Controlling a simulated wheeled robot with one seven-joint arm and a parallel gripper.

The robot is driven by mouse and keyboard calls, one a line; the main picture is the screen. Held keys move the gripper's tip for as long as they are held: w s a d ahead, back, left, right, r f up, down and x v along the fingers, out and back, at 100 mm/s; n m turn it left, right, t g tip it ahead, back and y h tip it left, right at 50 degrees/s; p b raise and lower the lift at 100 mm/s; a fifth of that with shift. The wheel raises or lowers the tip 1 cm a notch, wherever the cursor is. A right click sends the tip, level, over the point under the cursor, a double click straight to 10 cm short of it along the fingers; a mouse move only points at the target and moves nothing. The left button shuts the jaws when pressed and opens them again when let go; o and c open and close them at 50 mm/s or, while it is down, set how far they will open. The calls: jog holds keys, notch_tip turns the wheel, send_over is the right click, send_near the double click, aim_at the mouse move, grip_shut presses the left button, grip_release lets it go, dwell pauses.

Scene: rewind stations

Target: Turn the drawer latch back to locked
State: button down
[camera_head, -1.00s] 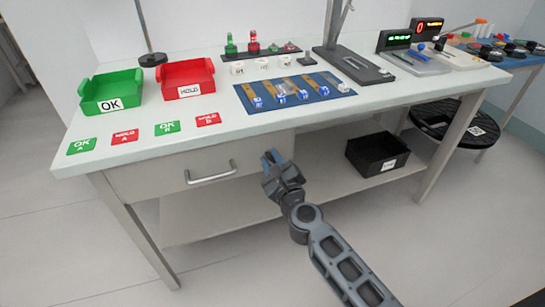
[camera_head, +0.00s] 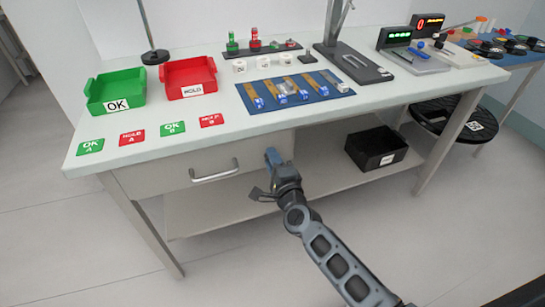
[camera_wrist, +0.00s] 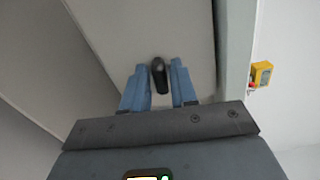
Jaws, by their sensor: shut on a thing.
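The drawer (camera_head: 160,180) sits under the left part of the bench top, with a silver bar handle (camera_head: 214,171) on its front. It looks shut. My gripper (camera_head: 273,157) is at the right end of the drawer front. In the wrist view, its two blue fingers (camera_wrist: 159,72) stand on either side of a small dark latch knob (camera_wrist: 159,76) and are shut on it. The knob looks roughly in line with the fingers. In the head view my gripper hides the latch, and I see no lock marking.
The bench top (camera_head: 225,130) above holds a green OK tray (camera_head: 115,107), a red HOLD tray (camera_head: 190,92) and a blue board (camera_head: 322,93). A black bin (camera_head: 376,165) stands on the lower shelf to the right. A yellow box (camera_wrist: 262,74) shows in the wrist view.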

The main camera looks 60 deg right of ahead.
jog(key=shift+n, duration=0.7)
jog(key=c, duration=1.1)
grip_release()
jog(key=shift+s+a, duration=0.1)
jog(key=shift+v, duration=3.8)
